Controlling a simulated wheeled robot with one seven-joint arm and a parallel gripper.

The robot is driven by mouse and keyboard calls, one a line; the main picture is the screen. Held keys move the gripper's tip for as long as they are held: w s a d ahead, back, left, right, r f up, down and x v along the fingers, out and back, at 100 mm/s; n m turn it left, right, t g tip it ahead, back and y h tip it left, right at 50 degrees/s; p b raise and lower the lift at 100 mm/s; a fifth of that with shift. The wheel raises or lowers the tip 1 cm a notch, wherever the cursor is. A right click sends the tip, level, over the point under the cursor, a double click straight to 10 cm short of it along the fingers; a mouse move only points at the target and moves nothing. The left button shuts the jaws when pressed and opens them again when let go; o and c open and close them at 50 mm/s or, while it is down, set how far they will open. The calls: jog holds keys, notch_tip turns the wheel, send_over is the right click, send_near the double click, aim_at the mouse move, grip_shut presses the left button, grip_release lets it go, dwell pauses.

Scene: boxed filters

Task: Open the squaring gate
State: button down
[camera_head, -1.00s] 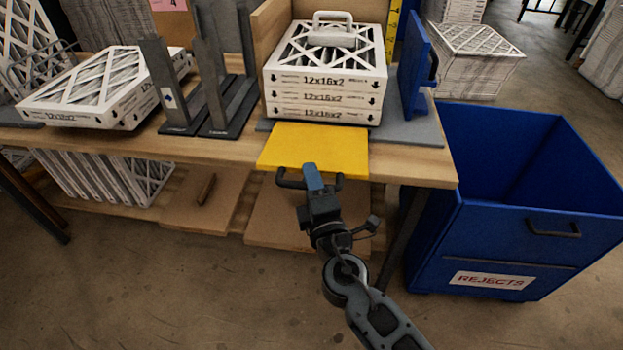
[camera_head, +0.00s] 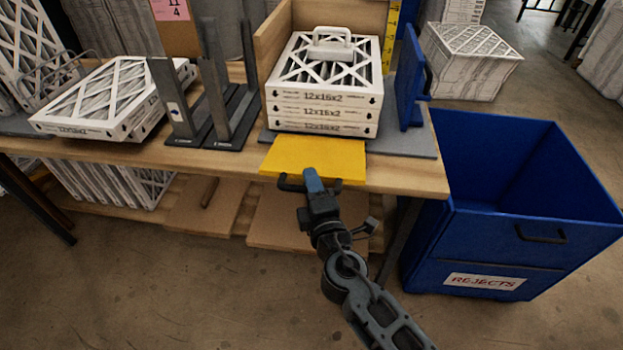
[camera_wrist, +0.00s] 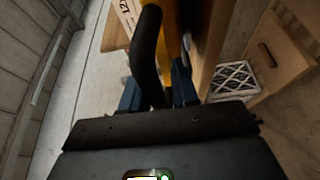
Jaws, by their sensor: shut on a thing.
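The yellow panel (camera_head: 314,158), which looks like the squaring gate, lies at the bench's front edge before the stack of boxed filters (camera_head: 325,85). It appears low, flat or sloping; its exact angle is hard to tell. A black bar handle (camera_head: 288,185) is at its front edge. My gripper (camera_head: 313,180) is shut on this handle, its fingers hiding the middle. In the wrist view the handle (camera_wrist: 147,50) rises between the blue fingertips (camera_wrist: 160,90), with the yellow panel (camera_wrist: 172,45) behind as a narrow strip.
Dark upright dividers (camera_head: 210,100) and another boxed filter (camera_head: 112,98) are to the left. A blue rejects bin (camera_head: 510,215) stands right of the bench. The floor in front is clear.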

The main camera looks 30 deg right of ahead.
aim_at(313, 165)
jog(key=r, duration=0.1)
jog(key=w+r+p, duration=0.1)
jog(key=r, duration=0.1)
jog(key=d+r+p, duration=0.1)
jog(key=r, duration=0.1)
jog(key=shift+w, duration=0.2)
jog(key=c, duration=1.1)
grip_release()
jog(key=shift+f, duration=0.15)
jog(key=shift+f, duration=0.1)
jog(key=shift+s, duration=0.1)
